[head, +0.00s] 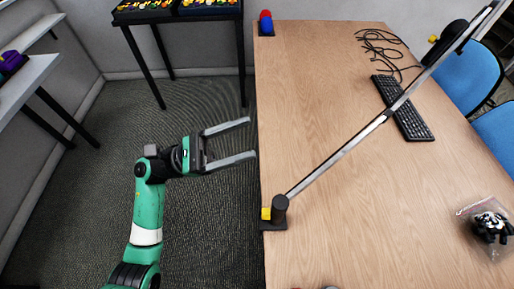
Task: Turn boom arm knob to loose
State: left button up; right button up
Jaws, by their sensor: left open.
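A boom arm (340,154) rises from a dark base clamp (275,226) at the table's left edge and slants up to the right. A yellow knob (265,213) sits on the left side of the dark post (280,205) at that base. A second small yellow part (432,38) shows near the boom's upper end, beside a black piece. I cannot tell which knob the task names. My left gripper (250,138) is wide open and empty. Its fingertips point right, near the table's left edge, above and apart from the base knob in the picture. My right gripper is not in view.
The wooden table (330,90) is mostly clear. A black keyboard (403,108), a tangled black cable (383,50) and a clear bag with dark items (490,226) lie on it. A red and blue object (266,22) stands at the far left corner. Blue chairs (468,75) are at right.

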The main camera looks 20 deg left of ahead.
pick_arm(q)
jog(key=s+a+f+n+g+y+b, duration=0.1)
jog(key=s+a+f+y, duration=0.1)
jog(key=f, duration=0.8)
jog(key=s+a+f+y+b, duration=0.1)
jog(key=s+f, duration=0.1)
jog(key=f, duration=0.7)
jog(key=n+g+y, duration=0.1)
jog(key=g, duration=0.1)
send_near(266, 214)
jog(key=x, duration=0.2)
jog(key=f+b+x, duration=0.1)
jog(key=x, duration=0.5)
jog(key=shift+w+f, duration=0.25)
jog(key=shift+f, duration=0.1)
grip_shut()
